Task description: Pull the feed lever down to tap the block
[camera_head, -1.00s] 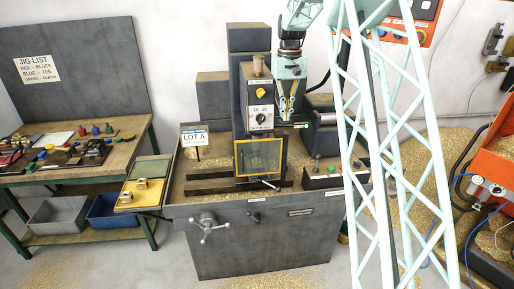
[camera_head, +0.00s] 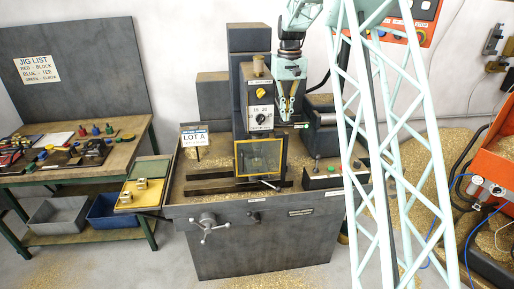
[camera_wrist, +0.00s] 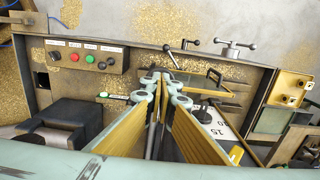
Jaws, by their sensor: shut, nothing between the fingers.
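My gripper (camera_head: 285,114) is shut and empty, pointing down at the right side of the drill head (camera_head: 260,98). In the wrist view its fingertips (camera_wrist: 166,79) meet above the machine. A short lever with a green end (camera_head: 301,125) sticks out right of the drill head, close to the fingertips; it also shows left of the fingers in the wrist view (camera_wrist: 104,95). I cannot tell whether the fingers touch it. A yellow-framed guard (camera_head: 237,160) stands below the drill head. I cannot make out a block behind it clearly.
A control box (camera_head: 325,180) with red and green buttons sits at the table's front right. A LOT A sign (camera_head: 195,140) stands at the left. A yellow tray (camera_head: 126,206) holds brass pieces farther left. A handwheel (camera_head: 208,226) projects from the front. Brass chips cover the table.

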